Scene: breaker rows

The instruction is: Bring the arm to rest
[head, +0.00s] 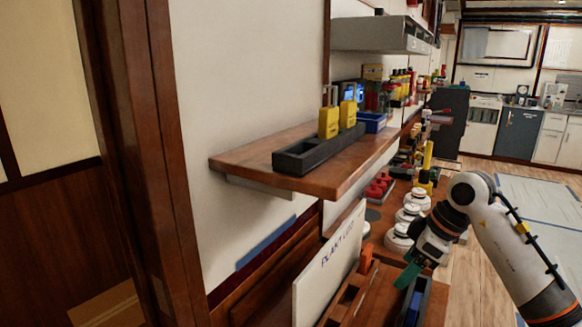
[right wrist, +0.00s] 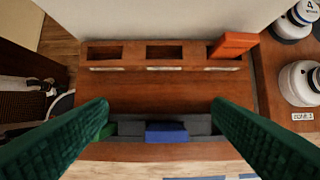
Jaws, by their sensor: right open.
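My right arm (head: 510,250) comes in from the lower right in the head view, bent at a joint, with its gripper (head: 408,274) pointing down and left over the wooden bench. Only a green finger shows clearly there. In the right wrist view the two green fingers of the right gripper (right wrist: 162,104) stand wide apart with nothing held between them. Below them is a wooden rack (right wrist: 150,85) with slots at the back and a dark grey tray (right wrist: 125,128) in front. A blue block (right wrist: 166,132) lies in the tray. My left gripper is in neither view.
A wooden shelf (head: 240,160) juts from the wall, bearing a black holder (head: 300,158) with yellow pieces (head: 328,122). A white lettered board (head: 325,270) stands left of my gripper. White round knobs (head: 397,238) stand close behind it. An orange block (right wrist: 233,44) sits in the rack's right slot.

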